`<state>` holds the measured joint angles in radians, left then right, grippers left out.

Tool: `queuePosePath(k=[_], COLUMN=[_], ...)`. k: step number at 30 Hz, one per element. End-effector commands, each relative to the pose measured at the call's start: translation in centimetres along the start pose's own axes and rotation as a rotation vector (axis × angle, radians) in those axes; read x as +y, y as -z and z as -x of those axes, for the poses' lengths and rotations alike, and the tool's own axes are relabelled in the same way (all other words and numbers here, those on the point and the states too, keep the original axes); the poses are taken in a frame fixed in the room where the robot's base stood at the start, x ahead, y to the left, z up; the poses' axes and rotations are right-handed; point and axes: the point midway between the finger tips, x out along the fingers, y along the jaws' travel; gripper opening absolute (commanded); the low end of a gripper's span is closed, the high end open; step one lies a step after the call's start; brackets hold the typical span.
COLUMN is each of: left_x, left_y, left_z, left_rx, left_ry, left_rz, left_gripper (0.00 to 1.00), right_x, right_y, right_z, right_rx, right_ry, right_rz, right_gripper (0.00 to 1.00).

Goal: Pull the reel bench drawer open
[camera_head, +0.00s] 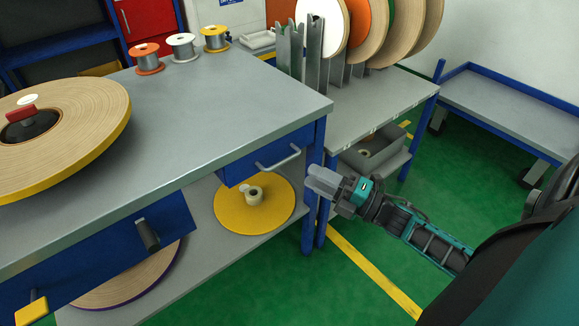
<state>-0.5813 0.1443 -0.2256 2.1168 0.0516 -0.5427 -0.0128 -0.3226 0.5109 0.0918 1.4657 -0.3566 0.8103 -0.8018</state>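The reel bench (232,100) has a grey top and a blue frame. Its blue drawer (245,169) sits under the top near the right corner, and its front looks about flush with the frame. A grey bar handle (280,161) is on the drawer front. My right gripper (312,182) is to the right of the handle and apart from it, by the bench's blue corner leg. Its fingers point left, and I cannot tell whether there is a gap between them. My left gripper is not in view.
A large tape reel (95,125) lies on the bench top at left, and several small spools stand at the back. A yellow disc (228,212) lies on the lower shelf. A side table (385,105) with upright reels stands behind. Green floor is clear at lower right.

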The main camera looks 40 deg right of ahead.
Motion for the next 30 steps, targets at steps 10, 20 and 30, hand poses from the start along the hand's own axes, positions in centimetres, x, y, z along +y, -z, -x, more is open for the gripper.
queuePosePath(k=[10,20,30], left_x=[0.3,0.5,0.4], left_y=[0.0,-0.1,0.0], left_z=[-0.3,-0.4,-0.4], left_rx=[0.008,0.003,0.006], left_ry=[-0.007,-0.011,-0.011], left_rz=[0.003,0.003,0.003], left_gripper=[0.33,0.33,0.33], right_x=[-0.1,-0.1,-0.1], right_y=[0.0,0.0,0.0], right_z=[-6.2,-7.4,-7.3], right_rx=[-0.001,-0.002,-0.002], right_ry=[-0.001,0.002,0.002], right_rz=[-0.001,-0.003,-0.003], right_gripper=[0.35,0.35,0.15])
